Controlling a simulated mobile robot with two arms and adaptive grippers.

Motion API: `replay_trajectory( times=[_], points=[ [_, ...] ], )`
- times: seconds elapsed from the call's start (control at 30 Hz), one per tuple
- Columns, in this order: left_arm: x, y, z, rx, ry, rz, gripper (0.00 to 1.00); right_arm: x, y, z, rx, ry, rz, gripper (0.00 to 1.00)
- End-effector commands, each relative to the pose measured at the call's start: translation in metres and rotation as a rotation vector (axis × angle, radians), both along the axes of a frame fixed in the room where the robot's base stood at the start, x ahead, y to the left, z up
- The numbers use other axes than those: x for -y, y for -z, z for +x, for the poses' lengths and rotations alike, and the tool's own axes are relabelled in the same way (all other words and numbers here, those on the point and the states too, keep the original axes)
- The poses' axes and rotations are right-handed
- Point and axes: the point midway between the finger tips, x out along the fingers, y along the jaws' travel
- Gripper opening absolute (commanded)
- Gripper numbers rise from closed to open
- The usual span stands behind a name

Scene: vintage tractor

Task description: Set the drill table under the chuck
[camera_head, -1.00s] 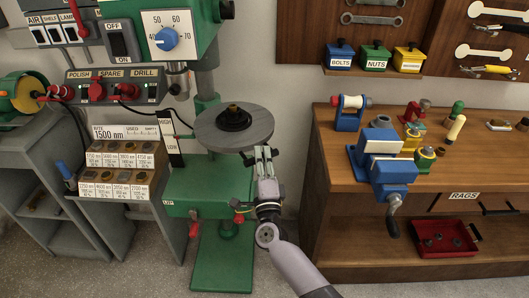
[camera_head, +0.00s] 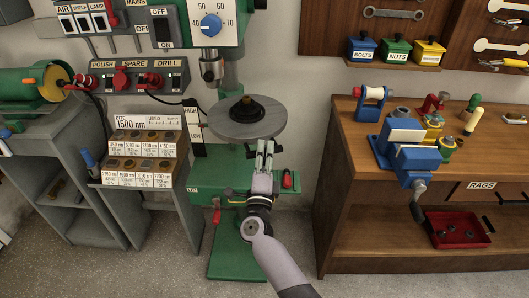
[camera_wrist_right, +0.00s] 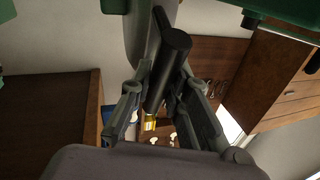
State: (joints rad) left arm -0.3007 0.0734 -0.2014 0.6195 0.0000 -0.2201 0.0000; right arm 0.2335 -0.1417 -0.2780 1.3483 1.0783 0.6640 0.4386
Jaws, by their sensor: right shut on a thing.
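The drill table (camera_head: 215,125) is a round grey disc on the green drill press, with a dark stepped round piece (camera_head: 246,110) with a brass top on it. The chuck (camera_head: 212,70) hangs above and to the left of the table's middle, so the two are not lined up in the head view. My right gripper (camera_head: 264,150) is at the front underside of the table. In the right wrist view, its fingers are shut on a dark cylindrical handle (camera_wrist_right: 170,65), which seems to belong to the table. My left gripper is out of view.
The press's green base (camera_head: 237,258) stands on the floor. A rack of labelled blocks (camera_head: 140,165) and a grey bench are at left. A wooden workbench (camera_head: 345,190) with a blue vise (camera_head: 410,160) is close at right. Bare floor lies in front.

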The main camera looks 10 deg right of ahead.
Motion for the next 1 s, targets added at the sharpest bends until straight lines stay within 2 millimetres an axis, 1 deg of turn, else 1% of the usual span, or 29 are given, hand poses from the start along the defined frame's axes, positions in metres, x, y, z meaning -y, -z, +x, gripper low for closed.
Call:
replay_trajectory(
  times=[0.03,0.13,0.17,0.47,0.67,0.8,0.87,0.97,1.0],
  points=[
    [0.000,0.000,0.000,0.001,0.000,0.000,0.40,-0.001,0.003,0.000,-0.006,-0.004,0.003,0.00],
    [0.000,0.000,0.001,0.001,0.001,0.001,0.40,-0.001,0.003,0.000,-0.006,-0.005,0.004,0.00],
    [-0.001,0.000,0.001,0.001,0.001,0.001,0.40,-0.001,0.003,0.000,-0.006,-0.005,0.004,0.17],
    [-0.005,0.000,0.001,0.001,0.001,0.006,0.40,0.000,0.002,0.000,-0.002,-0.002,0.002,0.37],
    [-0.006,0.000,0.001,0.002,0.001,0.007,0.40,0.000,0.001,0.000,-0.002,-0.001,0.001,0.37],
    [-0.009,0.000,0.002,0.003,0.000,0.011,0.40,-0.001,0.002,-0.002,-0.002,-0.001,0.001,0.37],
    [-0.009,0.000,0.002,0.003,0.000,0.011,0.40,-0.002,0.003,-0.006,-0.002,-0.001,0.001,0.37],
    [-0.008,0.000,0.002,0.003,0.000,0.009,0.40,-0.006,0.008,-0.020,-0.003,-0.001,0.003,0.37],
    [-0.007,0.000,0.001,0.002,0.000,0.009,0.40,-0.009,0.010,-0.027,-0.004,-0.001,0.003,0.37]
  ],
)
